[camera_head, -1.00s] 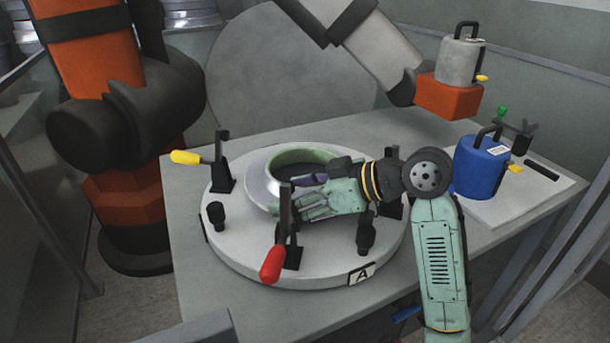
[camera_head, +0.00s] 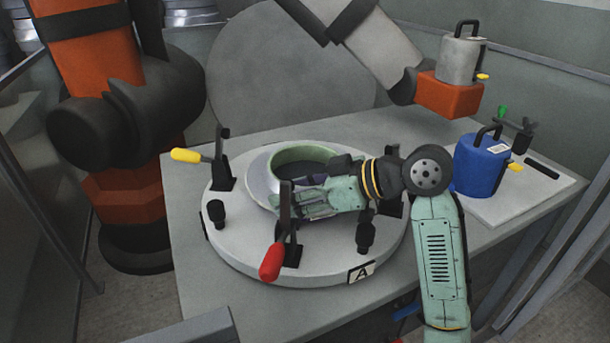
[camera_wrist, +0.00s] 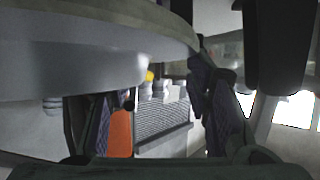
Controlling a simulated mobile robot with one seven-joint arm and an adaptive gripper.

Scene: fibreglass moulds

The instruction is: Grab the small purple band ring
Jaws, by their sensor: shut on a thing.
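My gripper (camera_head: 312,192) reaches left over the round white plate (camera_head: 240,243), beside the silver ring-shaped mould with a green inside (camera_head: 262,182). A bit of purple shows at its fingers; I cannot tell whether this is a finger pad or the purple band ring. In the wrist view the dark purplish fingers (camera_wrist: 155,120) stand at left and right with a gap between them. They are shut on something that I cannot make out. No purple band ring can be clearly picked out in either view.
The plate carries a yellow-handled clamp (camera_head: 187,155), a red-handled clamp (camera_head: 272,262) in front of my fingers, and black knobs (camera_head: 216,211). A blue canister (camera_head: 480,168) stands at the right. The table's (camera_head: 200,290) front left is clear. A large orange-and-black robot (camera_head: 100,120) stands at the left.

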